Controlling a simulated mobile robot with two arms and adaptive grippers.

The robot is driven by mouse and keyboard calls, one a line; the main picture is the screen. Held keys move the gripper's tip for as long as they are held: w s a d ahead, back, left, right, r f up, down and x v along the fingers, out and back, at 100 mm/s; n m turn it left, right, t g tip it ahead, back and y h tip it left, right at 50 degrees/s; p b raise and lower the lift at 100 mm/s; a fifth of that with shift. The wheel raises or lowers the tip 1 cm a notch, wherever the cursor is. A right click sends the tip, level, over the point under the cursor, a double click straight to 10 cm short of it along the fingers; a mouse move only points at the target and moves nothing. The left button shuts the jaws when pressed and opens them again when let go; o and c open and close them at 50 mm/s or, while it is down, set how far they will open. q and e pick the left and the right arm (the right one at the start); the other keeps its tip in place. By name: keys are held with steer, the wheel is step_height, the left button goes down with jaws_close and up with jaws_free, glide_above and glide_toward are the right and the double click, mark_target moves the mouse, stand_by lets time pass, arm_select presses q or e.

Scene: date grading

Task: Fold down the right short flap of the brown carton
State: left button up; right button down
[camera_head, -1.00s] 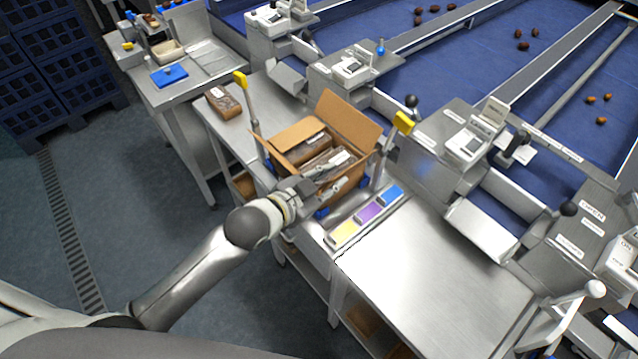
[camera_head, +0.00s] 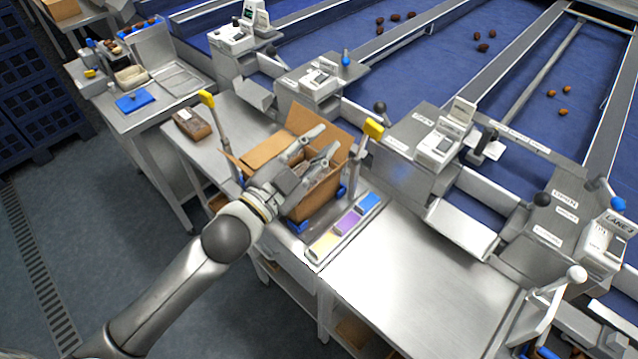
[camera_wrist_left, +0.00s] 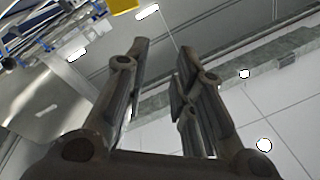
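The brown carton (camera_head: 318,196) stands open on the steel bench between two posts with yellow tips. One brown flap (camera_head: 268,149) slopes on its left side and another (camera_head: 322,124) stands up at its back right. Packs inside are mostly hidden behind my left gripper (camera_head: 326,140). That gripper is open, its two fingers apart and empty, over the carton's opening and near the back right flap. Contact with the flap cannot be told. The left wrist view shows the open fingers (camera_wrist_left: 163,50) against the ceiling, with no carton visible. My right gripper is out of view.
Yellow-tipped posts (camera_head: 221,130) and (camera_head: 363,155) flank the carton. The bench at the right (camera_head: 410,285) is clear.

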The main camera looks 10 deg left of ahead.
arm_select(q)
steer(key=s+d+r+m+g+h+b, duration=0.2)
steer(key=s+d+r+m+g+h, duration=0.4)
steer(key=d+r+m+h, duration=0.65)
steer(key=s+d+f+m+g+b, duration=0.1)
steer(key=s+d+f+m+g, duration=0.2)
steer(key=s+m+g, duration=0.55)
steer(key=m+t+y+b, duration=0.45)
steer(key=m+y, duration=0.45)
steer(key=y, duration=1.4)
glide_toward(327, 177)
steer(key=shift+p+x, duration=1.35)
steer(key=shift+x, duration=3.9)
